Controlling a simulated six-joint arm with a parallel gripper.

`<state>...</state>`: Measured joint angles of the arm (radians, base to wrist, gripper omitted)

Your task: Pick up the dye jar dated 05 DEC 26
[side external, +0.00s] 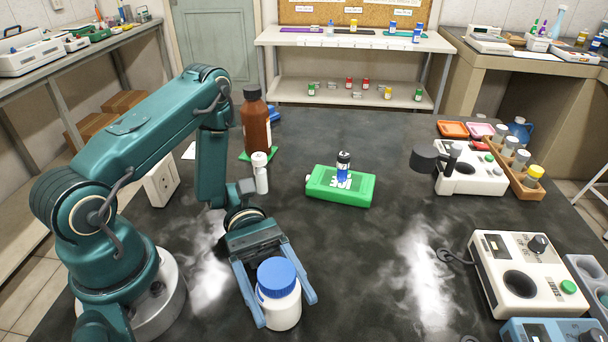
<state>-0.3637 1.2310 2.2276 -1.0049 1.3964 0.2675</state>
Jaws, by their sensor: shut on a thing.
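My gripper (275,301) is at the lower middle of the side external view. Its two blue fingers are shut on a white jar with a blue lid (279,290), one finger on each side. The jar is upright; I cannot tell whether its base touches the bench. A small vial with a dark cap and blue lower part (343,165) stands on a green ice pack (325,187) further back. No date can be read on any container here, so I cannot tell which one is dated 05 DEC 26.
A brown bottle (256,125) and a white bottle (261,173) stand behind my gripper. At right are white instruments (526,270) and a wooden rack of capped vials (529,184). The dark bench (385,245) is clear between the gripper and the instruments.

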